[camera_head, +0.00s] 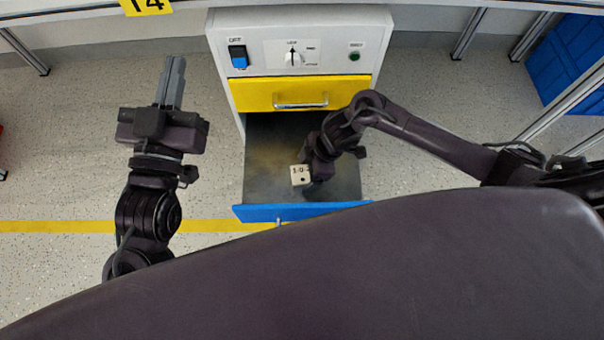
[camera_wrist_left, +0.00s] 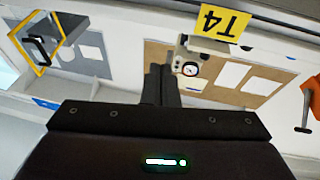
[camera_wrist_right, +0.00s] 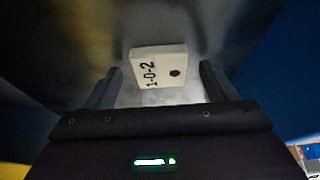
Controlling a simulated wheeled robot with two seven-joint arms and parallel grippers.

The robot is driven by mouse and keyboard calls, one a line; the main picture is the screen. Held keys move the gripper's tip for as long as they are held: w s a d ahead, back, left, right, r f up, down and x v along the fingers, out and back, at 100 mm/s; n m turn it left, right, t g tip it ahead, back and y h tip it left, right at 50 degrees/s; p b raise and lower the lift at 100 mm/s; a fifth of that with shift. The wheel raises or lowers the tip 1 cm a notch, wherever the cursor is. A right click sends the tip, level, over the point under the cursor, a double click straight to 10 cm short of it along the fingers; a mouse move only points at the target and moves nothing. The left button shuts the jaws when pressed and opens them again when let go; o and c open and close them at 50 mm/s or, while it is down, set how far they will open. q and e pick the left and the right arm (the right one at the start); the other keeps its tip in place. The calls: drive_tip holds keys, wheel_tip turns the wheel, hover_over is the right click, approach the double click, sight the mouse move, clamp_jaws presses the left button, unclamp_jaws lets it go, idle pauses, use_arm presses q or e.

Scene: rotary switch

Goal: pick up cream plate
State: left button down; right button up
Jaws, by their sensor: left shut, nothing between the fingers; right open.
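The cream plate (camera_head: 300,175), marked "1-0-2" with a dark hole, is inside the open lower drawer (camera_head: 260,185) in the head view. It also shows in the right wrist view (camera_wrist_right: 158,67), ahead of and between the fingers. My right gripper (camera_wrist_right: 160,85) is open, reaching down into the drawer, with the plate not clamped. In the head view the right gripper (camera_head: 312,186) is beside the plate and partly hidden by its wrist. My left gripper (camera_head: 172,82) is shut and empty, held out left of the cabinet.
The cabinet has a yellow drawer (camera_head: 280,95), shut, above the open blue-fronted drawer (camera_head: 300,211). Its top panel carries a blue OFF switch (camera_head: 238,57), a rotary switch (camera_head: 292,58) and a green button (camera_head: 355,57). A blue crate (camera_head: 570,65) stands at far right.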

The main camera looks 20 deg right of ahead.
drive_tip(key=shift+f, duration=0.1)
drive_tip(key=c, duration=1.1)
drive_tip(key=shift+o, duration=0.2)
